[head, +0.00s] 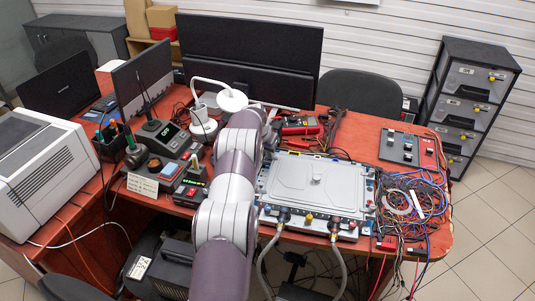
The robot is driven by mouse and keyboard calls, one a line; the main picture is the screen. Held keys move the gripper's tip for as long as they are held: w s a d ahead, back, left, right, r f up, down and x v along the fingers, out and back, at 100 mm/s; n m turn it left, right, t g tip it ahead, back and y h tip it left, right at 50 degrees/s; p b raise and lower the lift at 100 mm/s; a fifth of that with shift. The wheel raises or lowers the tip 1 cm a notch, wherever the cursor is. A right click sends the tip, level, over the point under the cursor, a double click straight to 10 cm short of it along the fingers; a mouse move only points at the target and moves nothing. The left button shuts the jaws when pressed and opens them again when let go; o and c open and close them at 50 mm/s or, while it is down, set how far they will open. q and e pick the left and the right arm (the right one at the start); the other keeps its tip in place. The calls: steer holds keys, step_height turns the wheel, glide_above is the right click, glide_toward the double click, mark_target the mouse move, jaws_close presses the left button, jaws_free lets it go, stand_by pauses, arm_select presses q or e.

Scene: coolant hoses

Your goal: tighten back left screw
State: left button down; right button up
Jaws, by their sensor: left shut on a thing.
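The grey metal unit with a flat lid (315,178) lies on the red-brown table. Hose fittings line its front edge, with two grey hoses (338,262) hanging from them. My left arm reaches in from the bottom and passes along the unit's left side. My left gripper (270,117) is at the arm's far end, near the unit's back left corner, and is small and partly hidden. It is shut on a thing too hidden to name. The back left screw cannot be made out behind the arm. My right gripper is not in view.
A monitor (250,55) stands behind the unit. A red multimeter (300,125) lies at its back edge. A tangle of coloured wires (415,205) lies to the right, below a grey panel with switches (408,147).

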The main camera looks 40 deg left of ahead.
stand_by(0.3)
arm_select(q)
steer(key=c, duration=1)
jaws_free()
steer(key=shift+r, duration=0.1)
steer(key=a+b+v, duration=0.1)
steer(key=v, duration=1.1)
steer(key=shift+d+r, duration=0.3)
steer(key=shift+d, duration=0.1)
